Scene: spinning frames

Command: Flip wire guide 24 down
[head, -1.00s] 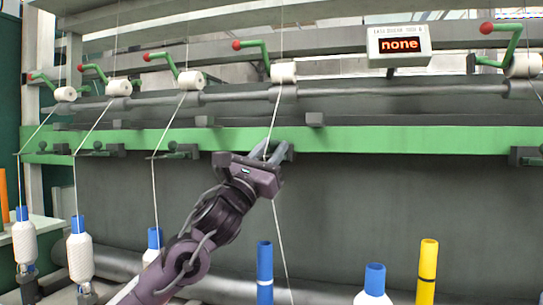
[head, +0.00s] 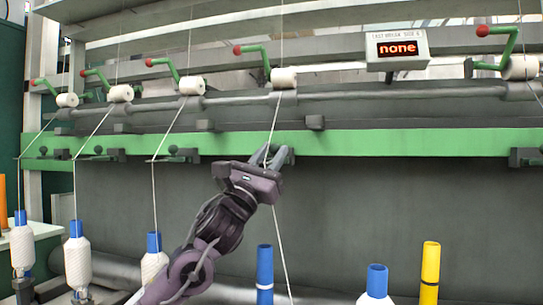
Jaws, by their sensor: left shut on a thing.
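My left gripper (head: 267,156) reaches up to the green rail (head: 400,144), with its fingers shut at the wire guide there. That guide is mostly hidden behind the fingers, and its tilt cannot be told. No number shows on it. A white yarn (head: 273,118) runs from the roller above down past the gripper. Other wire guides on the rail, at the left (head: 98,153), beside it (head: 177,154) and at the far right (head: 526,157), stick out from the rail. My right gripper is out of view.
White rollers (head: 284,78) with red-knobbed green levers (head: 252,55) line the bar above. A display (head: 398,48) reads "none". Below stand wound bobbins (head: 78,260), a blue tube (head: 265,270) and a yellow tube (head: 430,270). The dark panel between is clear.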

